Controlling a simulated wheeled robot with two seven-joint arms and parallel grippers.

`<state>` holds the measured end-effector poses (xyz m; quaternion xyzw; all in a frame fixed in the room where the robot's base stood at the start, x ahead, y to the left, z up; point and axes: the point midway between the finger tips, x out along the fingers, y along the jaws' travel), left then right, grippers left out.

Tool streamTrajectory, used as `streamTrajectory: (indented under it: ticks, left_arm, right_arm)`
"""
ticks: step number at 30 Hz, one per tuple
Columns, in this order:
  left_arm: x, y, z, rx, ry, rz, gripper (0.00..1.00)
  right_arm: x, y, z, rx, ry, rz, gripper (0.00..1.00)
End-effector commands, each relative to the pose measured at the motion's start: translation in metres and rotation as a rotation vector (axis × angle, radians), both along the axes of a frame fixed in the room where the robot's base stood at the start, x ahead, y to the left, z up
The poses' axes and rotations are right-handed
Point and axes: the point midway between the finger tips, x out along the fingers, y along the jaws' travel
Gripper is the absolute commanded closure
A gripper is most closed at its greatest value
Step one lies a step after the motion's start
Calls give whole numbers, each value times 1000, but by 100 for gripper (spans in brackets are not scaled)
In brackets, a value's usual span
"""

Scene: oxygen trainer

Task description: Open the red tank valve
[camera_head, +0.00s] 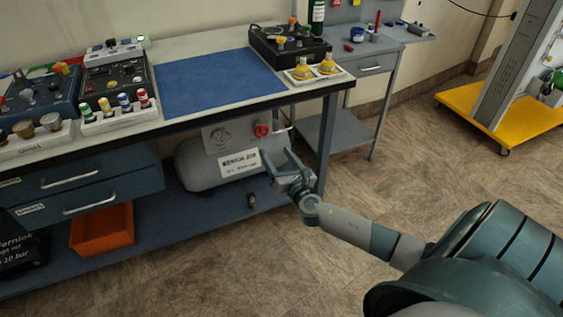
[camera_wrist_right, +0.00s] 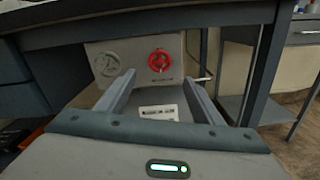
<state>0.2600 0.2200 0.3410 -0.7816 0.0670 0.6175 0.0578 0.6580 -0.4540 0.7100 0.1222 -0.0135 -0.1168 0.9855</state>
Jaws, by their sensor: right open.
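The red tank valve (camera_head: 262,130) is a small round handwheel on a grey panel (camera_head: 222,138) below the workbench top. In the right wrist view the valve (camera_wrist_right: 159,61) shows as a red ring with spokes, ahead of the fingers and a little above them. A grey tank (camera_head: 197,170) with a white label (camera_head: 239,163) lies on the lower shelf. My right gripper (camera_head: 282,165) is open and empty, below and slightly right of the valve, apart from it. Its two fingers (camera_wrist_right: 157,92) frame the label from the wrist. My left gripper is not in view.
The bench top edge (camera_head: 215,115) overhangs the valve, and a bench leg (camera_head: 326,148) stands to its right. Blue drawers (camera_head: 85,185) and an orange bin (camera_head: 103,230) are at left. The floor in front is clear. A blue mat (camera_head: 218,82) lies on top.

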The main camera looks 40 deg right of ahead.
Motion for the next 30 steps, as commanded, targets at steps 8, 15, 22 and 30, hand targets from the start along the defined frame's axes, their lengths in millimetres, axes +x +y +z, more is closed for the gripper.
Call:
streamTrajectory:
  ticks: [8,15,22,30]
  left_arm:
    - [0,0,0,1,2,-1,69]
    - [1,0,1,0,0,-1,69]
    - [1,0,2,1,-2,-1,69]
    - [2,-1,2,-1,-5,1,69]
  right_arm:
    - [-29,7,0,-2,0,1,39]
    - [-34,8,0,-2,0,0,39]
    - [-34,8,0,-2,0,0,39]
    - [-34,8,-2,6,3,0,39]
